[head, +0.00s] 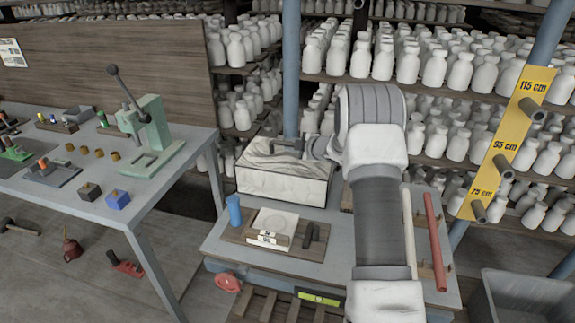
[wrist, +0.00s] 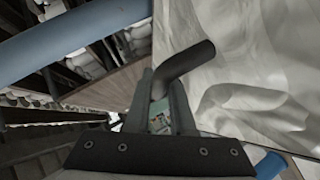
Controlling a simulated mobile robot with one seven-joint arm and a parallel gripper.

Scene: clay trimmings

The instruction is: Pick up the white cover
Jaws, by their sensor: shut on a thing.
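The white cover (head: 283,188) is a box-like shape with a wrinkled, cloth-like white surface and a dark handle (head: 288,147) on top. It stands at the back of the low grey table; I cannot tell whether its lower edge touches the top. In the wrist view, the white cover (wrist: 255,60) fills the upper right and its bent dark handle (wrist: 190,62) runs down between the fingers. My gripper (wrist: 162,88) is shut on this handle. In the head view, my arm reaches the cover from the right, and the fingers are too small to make out.
A blue cup (head: 234,210) and a wooden board (head: 250,236) with a white disc stand in front of the cover. A red rod (head: 436,240) lies at the right. Shelves of white bottles (head: 435,70) rise behind, and a blue post (head: 291,70) stands close behind the cover.

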